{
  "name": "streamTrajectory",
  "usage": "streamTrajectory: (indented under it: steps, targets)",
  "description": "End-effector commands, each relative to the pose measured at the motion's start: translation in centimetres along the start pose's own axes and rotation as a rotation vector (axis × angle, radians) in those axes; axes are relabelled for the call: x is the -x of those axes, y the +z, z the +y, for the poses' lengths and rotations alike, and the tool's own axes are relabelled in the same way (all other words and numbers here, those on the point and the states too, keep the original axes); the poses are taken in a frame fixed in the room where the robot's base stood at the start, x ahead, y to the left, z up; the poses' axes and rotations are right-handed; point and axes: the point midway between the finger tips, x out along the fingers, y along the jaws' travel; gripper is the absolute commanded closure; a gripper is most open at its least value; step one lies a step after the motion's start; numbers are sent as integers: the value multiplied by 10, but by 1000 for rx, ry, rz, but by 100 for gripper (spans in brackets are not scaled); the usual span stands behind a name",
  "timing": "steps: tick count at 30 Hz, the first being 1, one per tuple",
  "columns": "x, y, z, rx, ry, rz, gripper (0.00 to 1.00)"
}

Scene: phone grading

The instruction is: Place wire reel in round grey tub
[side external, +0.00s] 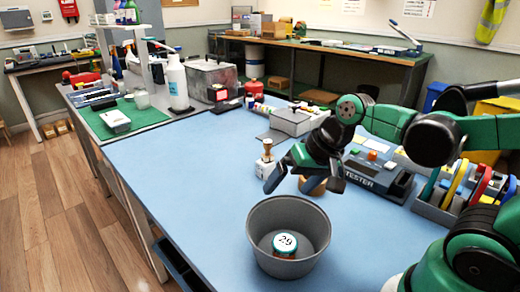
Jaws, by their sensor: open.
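The round grey tub (260,223) stands on the blue table near the front, open side up. Inside, on its floor, lies a small round reel (285,244) with a white top marked 29, a teal rim and a reddish side; it looks like the wire reel. My gripper (304,182) is open, behind and above the tub, apart from the reel. A brown round object (313,186) shows just behind the fingers, partly hidden; I cannot tell what it is.
A wooden-handled stamp (267,160) stands left of my gripper. A tester box (375,178) and a rack of coloured rolls (457,190) stand to the right. A grey box (297,121) lies farther back. The table left of the tub is clear.

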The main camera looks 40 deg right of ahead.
Motion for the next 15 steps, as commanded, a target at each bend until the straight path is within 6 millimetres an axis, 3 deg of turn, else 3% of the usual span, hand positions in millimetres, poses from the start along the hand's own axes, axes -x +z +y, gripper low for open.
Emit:
streamTrajectory:
  steps: [3, 6, 15]
  targets:
    - [9, -2, -1, 297, 64, 121, 9]
    - [14, -5, -2, 444, 100, 181, 9]
    - [16, -7, -2, 506, 116, 206, 9]
